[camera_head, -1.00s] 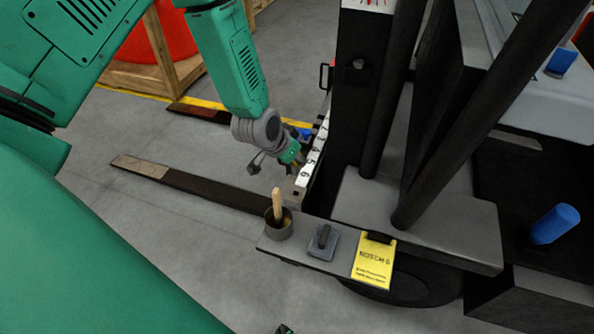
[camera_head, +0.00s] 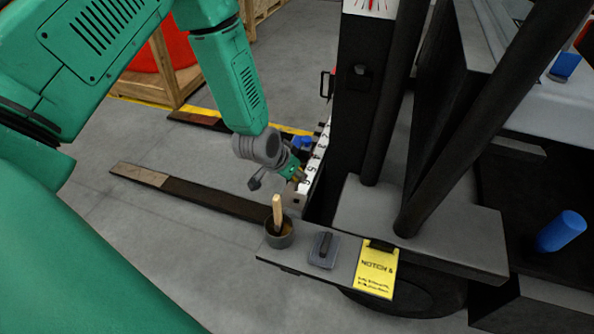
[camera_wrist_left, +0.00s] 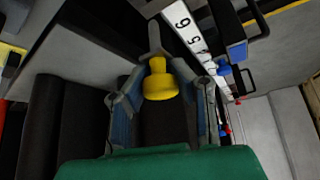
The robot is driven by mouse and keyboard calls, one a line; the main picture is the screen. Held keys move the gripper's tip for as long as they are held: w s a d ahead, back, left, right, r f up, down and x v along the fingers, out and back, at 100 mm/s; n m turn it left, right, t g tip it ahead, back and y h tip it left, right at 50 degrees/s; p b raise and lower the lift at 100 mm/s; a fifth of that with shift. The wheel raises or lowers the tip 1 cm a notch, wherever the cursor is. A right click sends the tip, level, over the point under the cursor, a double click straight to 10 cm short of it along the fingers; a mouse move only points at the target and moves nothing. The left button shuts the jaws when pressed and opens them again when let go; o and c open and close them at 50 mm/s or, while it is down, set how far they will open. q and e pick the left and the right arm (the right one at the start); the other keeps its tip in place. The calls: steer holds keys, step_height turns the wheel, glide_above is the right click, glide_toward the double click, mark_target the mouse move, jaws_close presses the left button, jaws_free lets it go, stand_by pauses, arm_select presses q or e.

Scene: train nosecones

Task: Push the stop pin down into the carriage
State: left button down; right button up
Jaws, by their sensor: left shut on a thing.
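My left gripper (camera_head: 292,176) is at the numbered white scale (camera_head: 319,155) on the mast's left side. In the left wrist view, its two fingers (camera_wrist_left: 168,88) are on either side of a yellow knob (camera_wrist_left: 160,82), which I take to be the stop pin's head. The gripper is shut on it. The pin's lower part is hidden by the knob, and the gripper covers most of it in the head view. The metal carriage part (camera_head: 294,200) lies just below the gripper. My right gripper is not in view.
A cup with a wooden-handled brush (camera_head: 279,234), a dark grey block (camera_head: 323,250) and a yellow notch card (camera_head: 376,272) are on the ledge in front. Two fork tines (camera_head: 195,192) run left over the floor. Black mast posts (camera_head: 365,110) stand to the right.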

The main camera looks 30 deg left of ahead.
arm_select(q)
steer(key=b, duration=0.2)
glide_above(301, 197)
steer(key=s, duration=0.2)
steer(key=shift+w+a+f, duration=0.1)
steer(key=shift+a+f, duration=0.05)
steer(key=shift+f, duration=2.05)
steer(key=shift+f+b, duration=1.65)
steer(key=shift+f, duration=0.7)
steer(key=c, duration=1.3)
jaws_free()
steer(key=shift+r, duration=0.15)
steer(key=v, duration=1.1)
steer(key=shift+r, duration=0.25)
